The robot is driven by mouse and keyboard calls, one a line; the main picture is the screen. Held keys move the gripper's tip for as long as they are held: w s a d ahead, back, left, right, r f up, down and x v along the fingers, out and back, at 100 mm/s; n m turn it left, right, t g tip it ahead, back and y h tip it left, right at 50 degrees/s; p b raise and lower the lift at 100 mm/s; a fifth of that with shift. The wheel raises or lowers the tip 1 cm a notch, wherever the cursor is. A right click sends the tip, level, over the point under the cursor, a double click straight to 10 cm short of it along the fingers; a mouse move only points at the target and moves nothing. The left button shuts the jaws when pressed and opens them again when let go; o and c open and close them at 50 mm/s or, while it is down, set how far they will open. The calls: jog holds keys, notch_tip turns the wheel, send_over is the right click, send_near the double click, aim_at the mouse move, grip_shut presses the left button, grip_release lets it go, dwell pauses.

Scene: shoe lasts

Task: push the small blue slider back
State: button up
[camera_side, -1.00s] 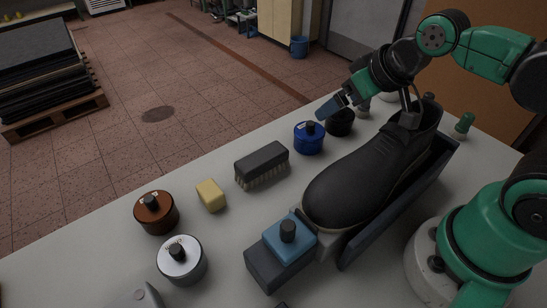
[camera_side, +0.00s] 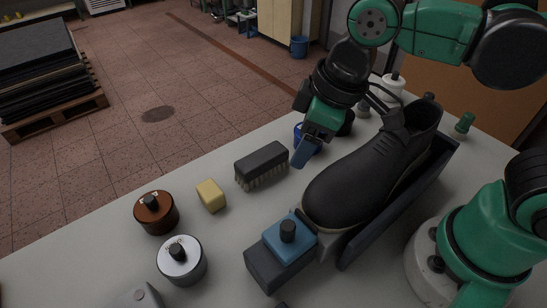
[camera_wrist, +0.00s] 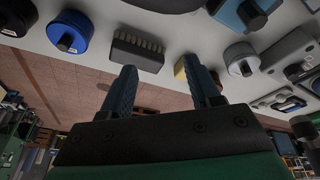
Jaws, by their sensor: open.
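The small blue slider (camera_side: 289,240) with a black knob sits on a dark rail at the toe end of the black shoe (camera_side: 358,178), in the lower middle of the side view. In the wrist view part of the slider (camera_wrist: 234,14) shows at the top edge. My gripper (camera_side: 301,156) hangs above the table between the brush and the shoe, up and behind the slider, apart from it. In the wrist view my gripper (camera_wrist: 165,92) has its two blue fingers spread with nothing between them.
A brush (camera_side: 262,163), a yellow block (camera_side: 211,196), a brown tin (camera_side: 156,212) and a white tin (camera_side: 182,260) stand left of the shoe. A blue tin (camera_side: 299,132) is partly hidden behind my gripper.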

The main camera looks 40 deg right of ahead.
aim_at(288, 226)
jog(key=s+a+n+g, duration=0.1)
jog(key=a+n, duration=0.1)
jog(key=s+a+n+g+h, duration=0.1)
jog(key=s+a+n, duration=0.1)
jog(key=a, duration=0.1)
jog(key=s+a+n+g, duration=0.1)
jog(key=s+a+n, duration=0.1)
jog(key=shift+s+a+f, duration=0.1)
jog(key=shift+s+a, duration=0.15)
jog(key=shift+a, duration=0.05)
jog(key=shift+a+f, duration=0.1)
jog(key=shift+f, duration=2.65)
grip_shut()
jog(key=shift+s, duration=0.1)
